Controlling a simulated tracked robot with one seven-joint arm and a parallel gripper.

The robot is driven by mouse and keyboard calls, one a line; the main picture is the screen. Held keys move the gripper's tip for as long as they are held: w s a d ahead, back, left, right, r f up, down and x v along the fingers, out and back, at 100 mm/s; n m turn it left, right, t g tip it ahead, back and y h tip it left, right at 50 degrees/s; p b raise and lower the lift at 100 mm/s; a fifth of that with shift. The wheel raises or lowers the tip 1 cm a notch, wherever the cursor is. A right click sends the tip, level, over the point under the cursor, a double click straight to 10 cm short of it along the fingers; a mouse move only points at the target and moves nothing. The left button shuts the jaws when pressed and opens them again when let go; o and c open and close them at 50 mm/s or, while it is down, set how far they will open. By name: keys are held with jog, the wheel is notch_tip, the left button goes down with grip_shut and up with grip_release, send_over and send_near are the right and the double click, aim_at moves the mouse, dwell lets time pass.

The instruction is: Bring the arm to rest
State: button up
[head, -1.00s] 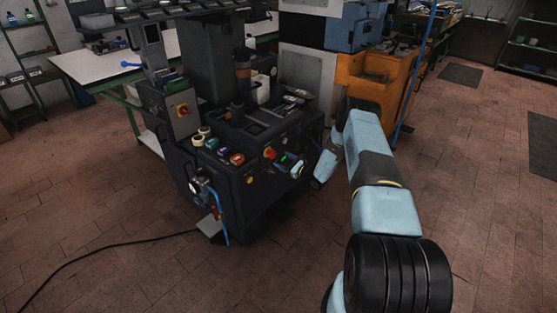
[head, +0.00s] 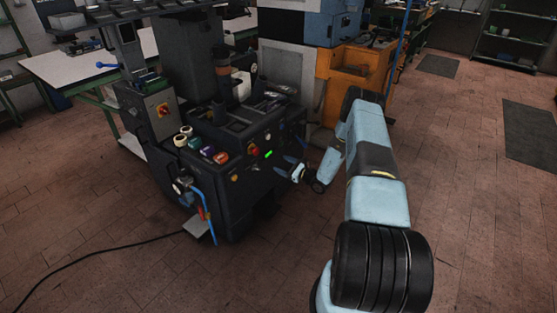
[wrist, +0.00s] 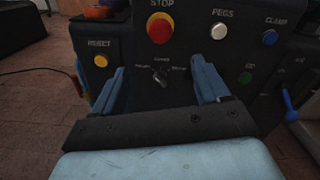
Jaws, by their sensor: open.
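My gripper (head: 292,169) is open and empty in the head view, just off the right part of the dark press's (head: 222,190) front panel. In the wrist view my gripper (wrist: 160,88) has its two blue fingers spread wide, with a black selector knob (wrist: 160,76) showing between them. I see no contact between the fingers and the panel. My arm (head: 372,165) reaches forward from the bottom right, its forearm bent down toward the press.
The panel carries a red stop button (wrist: 160,28), white pegs button (wrist: 219,31), blue clamp button (wrist: 269,37) and yellow reset button (wrist: 101,61). A blue lever (wrist: 289,104) is at right. An orange cabinet (head: 355,75) stands behind my arm.

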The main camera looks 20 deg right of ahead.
jog(key=s+a+r+n+g+y, duration=0.1)
jog(key=s+a+r+n+g, duration=0.2)
jog(key=r, duration=0.7)
jog(key=s+a+r+n+g+y, duration=0.1)
jog(key=a+r+n+g, duration=0.35)
jog(key=r, duration=0.55)
jog(key=s+a+r+n+g+y, duration=0.15)
jog(key=a+r+n, duration=0.3)
jog(key=r, duration=0.55)
jog(key=s+a+r+n+g+h, duration=0.2)
jog(key=s+a+r+n+g, duration=0.15)
jog(key=s+r, duration=0.45)
jog(key=s+r+n+h, duration=0.6)
jog(key=s+r, duration=0.8)
jog(key=s, duration=0.3)
jog(key=s+d+r+n+t+h, duration=0.1)
jog(key=s+d+r+n+h, duration=0.1)
jog(key=s, duration=0.7)
jog(key=s+d+r+n+t+h, duration=0.2)
jog(key=s+d+r+h, duration=0.1)
jog(key=s, duration=0.7)
jog(key=shift+s+d+r+h, duration=0.25)
jog(key=shift+r+h, duration=0.15)
jog(key=shift+h, duration=0.15)
jog(key=shift+t, duration=0.25)
